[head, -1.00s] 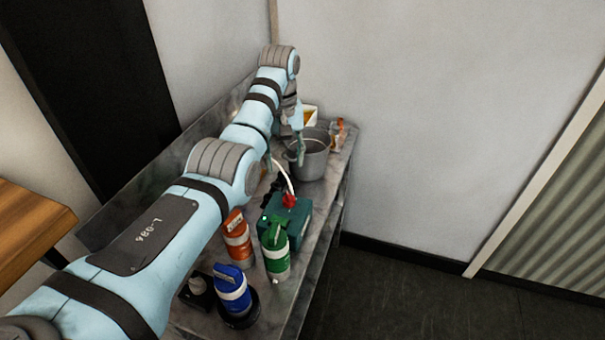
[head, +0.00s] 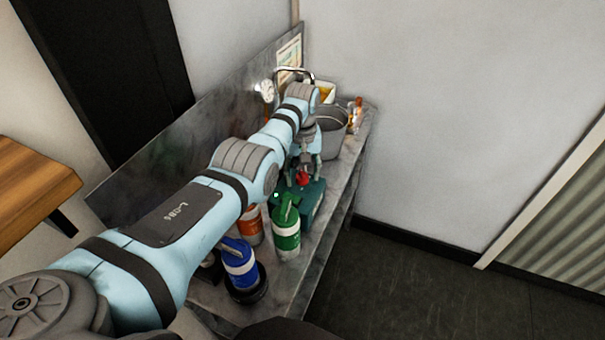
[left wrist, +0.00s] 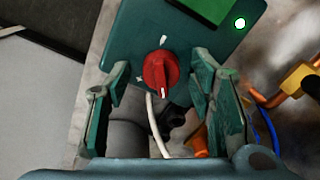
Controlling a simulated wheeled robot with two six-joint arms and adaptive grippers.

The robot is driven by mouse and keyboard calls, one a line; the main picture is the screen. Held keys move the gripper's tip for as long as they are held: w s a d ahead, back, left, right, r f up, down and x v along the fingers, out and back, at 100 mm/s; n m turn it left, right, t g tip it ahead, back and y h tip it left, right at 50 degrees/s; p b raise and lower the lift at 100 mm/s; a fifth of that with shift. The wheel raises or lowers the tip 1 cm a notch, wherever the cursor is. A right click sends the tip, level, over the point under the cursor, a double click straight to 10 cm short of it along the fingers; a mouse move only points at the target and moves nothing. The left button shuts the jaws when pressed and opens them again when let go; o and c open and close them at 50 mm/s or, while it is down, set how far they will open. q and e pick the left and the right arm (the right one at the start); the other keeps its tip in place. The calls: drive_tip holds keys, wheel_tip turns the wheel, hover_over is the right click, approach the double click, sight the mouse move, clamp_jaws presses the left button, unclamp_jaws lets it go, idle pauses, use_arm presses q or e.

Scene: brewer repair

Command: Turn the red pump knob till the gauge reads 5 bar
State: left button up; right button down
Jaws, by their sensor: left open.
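The red pump knob (head: 303,178) sits on top of the green pump box (head: 313,203) on the metal bench. In the left wrist view the knob (left wrist: 160,72) has a white line near its lower edge, and a white mark shows on the box above it. My left gripper (head: 303,163) is open, pointing down over the knob. In the left wrist view its fingers (left wrist: 165,100) stand on either side below the knob, apart from it. The round gauge (head: 266,90) is on the back panel, too small to read. My right gripper is not seen.
Green (head: 286,230), blue (head: 239,268) and orange (head: 249,226) bottles stand close in front of the pump. A grey pot (head: 331,137) stands behind it. A white hose (left wrist: 155,125) runs beside the knob, and a green light (left wrist: 240,23) is lit on the box.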

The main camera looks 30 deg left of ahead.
sight(302, 173)
use_arm(q)
drive_tip(key=shift+s+r, duration=0.15)
drive_tip(key=shift+c, duration=1)
drive_tip(key=c, duration=1)
drive_tip(key=shift+o, duration=0.2)
drive_tip(key=m, duration=0.1)
drive_tip(key=m+p, duration=0.1)
drive_tip(key=shift+s+r+m, duration=0.1)
drive_tip(key=shift+r+m, duration=0.1)
drive_tip(key=shift+m, duration=0.2)
drive_tip(key=shift+f+m, duration=0.15)
drive_tip(key=shift+m, duration=0.95)
drive_tip(key=o, duration=1.2)
drive_tip(key=shift+w, duration=0.2)
drive_tip(key=shift+c, duration=0.2)
wheel_tip(302, 173, up, 12)
drive_tip(key=shift+f, duration=0.1)
